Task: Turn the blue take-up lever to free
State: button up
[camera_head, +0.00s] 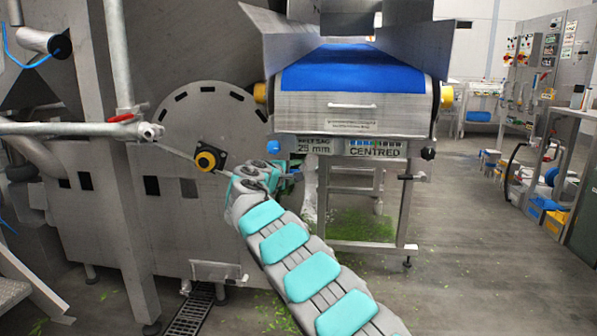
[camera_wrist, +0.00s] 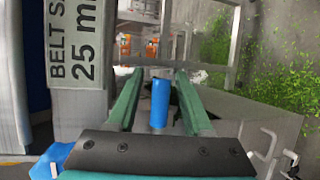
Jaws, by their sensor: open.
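The blue take-up lever (camera_wrist: 159,103) shows in the wrist view as a short blue cylindrical grip. It lies between the two teal fingers of my gripper (camera_wrist: 158,78), with a visible gap on either side. My gripper is open around it, and neither finger appears to touch it. In the head view my gripper (camera_head: 294,179) is just below the left part of the conveyor's front plate. There the lever is mostly hidden by my gripper, and its pivot cannot be made out.
A belt sag plate (camera_wrist: 77,45) reading 25 mm is close beside my gripper. A blue knob (camera_head: 273,147) sits at that plate's left end. The conveyor with blue belt (camera_head: 350,75) stands above. A drum cover with a yellow-ringed hub (camera_head: 206,160) is left. Open floor (camera_head: 460,220) lies right.

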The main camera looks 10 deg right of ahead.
jog(key=shift+d, duration=0.1)
grip_shut()
dwell(0.4)
jog(key=shift+f, duration=0.1)
dwell(1.0)
